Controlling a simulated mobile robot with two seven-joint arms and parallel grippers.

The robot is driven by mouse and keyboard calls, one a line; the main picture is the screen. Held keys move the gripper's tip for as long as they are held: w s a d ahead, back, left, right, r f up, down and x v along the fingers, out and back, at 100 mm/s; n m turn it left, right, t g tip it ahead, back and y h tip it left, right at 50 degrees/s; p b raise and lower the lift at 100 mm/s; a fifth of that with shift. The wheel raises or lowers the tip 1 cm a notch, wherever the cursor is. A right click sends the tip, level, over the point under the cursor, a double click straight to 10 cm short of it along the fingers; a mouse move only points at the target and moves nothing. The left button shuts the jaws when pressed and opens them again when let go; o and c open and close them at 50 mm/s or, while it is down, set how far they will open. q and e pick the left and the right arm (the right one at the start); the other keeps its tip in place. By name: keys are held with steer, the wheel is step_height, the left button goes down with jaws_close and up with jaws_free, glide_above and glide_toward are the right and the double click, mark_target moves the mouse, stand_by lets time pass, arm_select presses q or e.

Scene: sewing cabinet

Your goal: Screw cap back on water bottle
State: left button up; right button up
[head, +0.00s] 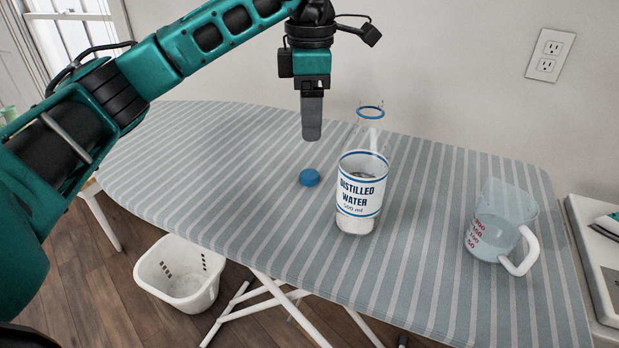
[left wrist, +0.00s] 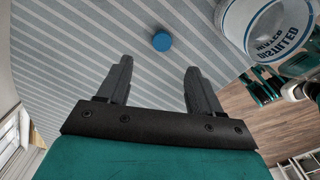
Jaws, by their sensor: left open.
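A clear bottle (head: 362,190) labelled "Distilled Water" stands upright on the striped ironing board, with a blue ring at its open mouth. The blue cap (head: 309,177) lies on the board just left of the bottle. My left gripper (head: 311,130) points down above the board, behind and above the cap, apart from it. In the left wrist view the two fingers (left wrist: 155,75) are spread with nothing between them. The cap (left wrist: 162,41) shows beyond the fingertips, and the bottle (left wrist: 262,30) is at the upper right. My right gripper is not in view.
A measuring cup (head: 499,222) with some liquid stands on the right part of the ironing board (head: 220,160). An iron lies partly in view at the right edge. A white basket (head: 180,275) is on the floor. The board's left part is clear.

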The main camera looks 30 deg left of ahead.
arm_select(q)
glide_above(310, 174)
steer(key=f, duration=0.5)
steer(key=shift+w, duration=0.2)
steer(key=f+b, duration=0.1)
steer(key=f, duration=0.4)
steer(key=shift+s+f, duration=0.15)
steer(key=shift+s, duration=0.05)
steer(key=shift+c, duration=0.5)
steer(key=c, duration=1)
